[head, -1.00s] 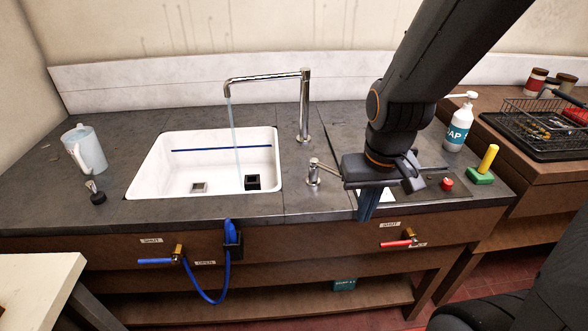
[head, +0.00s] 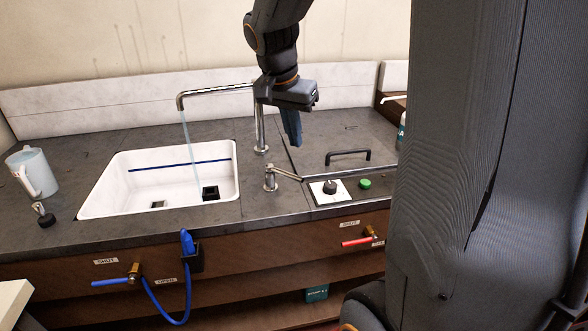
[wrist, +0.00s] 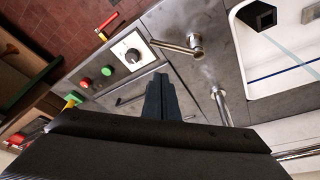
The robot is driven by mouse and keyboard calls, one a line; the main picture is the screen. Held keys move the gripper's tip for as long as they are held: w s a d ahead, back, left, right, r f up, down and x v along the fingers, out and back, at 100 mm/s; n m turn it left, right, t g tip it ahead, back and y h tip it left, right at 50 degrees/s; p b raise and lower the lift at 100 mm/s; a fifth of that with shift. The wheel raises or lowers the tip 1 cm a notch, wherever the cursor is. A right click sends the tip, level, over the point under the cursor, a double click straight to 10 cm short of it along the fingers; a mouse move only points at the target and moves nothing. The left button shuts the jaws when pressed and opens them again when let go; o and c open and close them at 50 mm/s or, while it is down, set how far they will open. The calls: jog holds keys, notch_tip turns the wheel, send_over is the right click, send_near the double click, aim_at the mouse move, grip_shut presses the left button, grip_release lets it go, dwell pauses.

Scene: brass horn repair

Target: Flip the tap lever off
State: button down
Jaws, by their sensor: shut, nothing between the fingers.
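The tap lever (head: 287,173) sits on a short chrome post right of the sink and points right in the head view. In the wrist view the lever (wrist: 172,46) points left from its post. My gripper (head: 294,140) is shut and empty, pointing down above the counter, behind and above the lever and apart from it. Its closed fingers (wrist: 158,85) also show in the wrist view.
Right of the lever are a black knob (head: 330,187) on a white plate, a green button (head: 365,184) and a black handle (head: 348,157). A blue hose (head: 187,243) and a red-handled valve (head: 358,242) are on the counter front. A jug (head: 33,172) stands left.

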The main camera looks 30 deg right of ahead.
aim_at(286, 174)
jog(key=w+d+r+p+x, duration=0.1)
jog(key=d+p+x, duration=0.1)
jog(key=x, duration=0.8)
jog(key=shift+m, duration=0.4)
jog(key=a, duration=0.1)
jog(key=s+a+p, duration=0.1)
jog(key=s+a, duration=0.1)
jog(key=a, duration=0.1)
jog(key=shift+f, duration=0.1)
jog(key=shift+s+a+f+m+h, duration=0.1)
jog(key=shift+s+m+h, duration=0.05)
jog(key=shift+m+h, duration=0.15)
